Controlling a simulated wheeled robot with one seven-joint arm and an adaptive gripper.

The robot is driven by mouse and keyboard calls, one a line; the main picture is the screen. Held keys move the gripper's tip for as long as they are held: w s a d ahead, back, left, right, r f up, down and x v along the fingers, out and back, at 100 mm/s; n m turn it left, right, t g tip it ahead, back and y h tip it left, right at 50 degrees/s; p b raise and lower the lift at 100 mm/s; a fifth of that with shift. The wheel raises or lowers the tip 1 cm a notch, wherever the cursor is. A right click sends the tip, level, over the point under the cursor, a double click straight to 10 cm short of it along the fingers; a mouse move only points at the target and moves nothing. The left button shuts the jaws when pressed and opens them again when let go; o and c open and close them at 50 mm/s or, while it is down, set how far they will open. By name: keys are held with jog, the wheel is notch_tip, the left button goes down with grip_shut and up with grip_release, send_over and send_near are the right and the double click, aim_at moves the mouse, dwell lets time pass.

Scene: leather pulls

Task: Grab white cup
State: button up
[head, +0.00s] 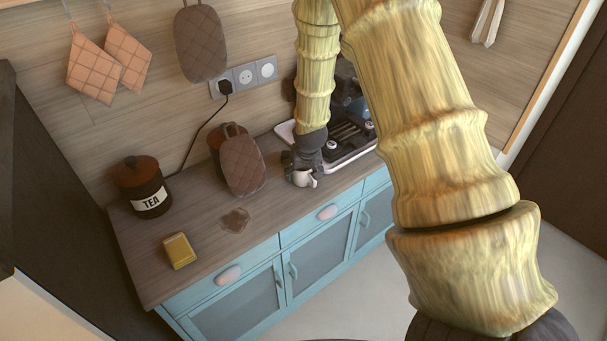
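The white cup (304,179) stands on the wooden counter near its front edge, just left of the coffee machine. Only part of its white side shows under my gripper. My gripper (301,170) points down at the end of my arm, right over and against the cup in the picture. Its dark fingers overlap the cup's upper part and hide its rim. The view is too small to tell whether the fingers are closed on it.
A coffee machine (351,139) stands right of the cup. A brown quilted mitt (242,166) is close on the left, partly hiding a canister. A tea canister (144,187), a yellow block (179,251) and a dark stain (235,220) are farther left on the counter (205,197).

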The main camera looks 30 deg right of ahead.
jog(key=c, duration=0.7)
jog(key=shift+o, duration=0.2)
jog(key=shift+r, duration=0.15)
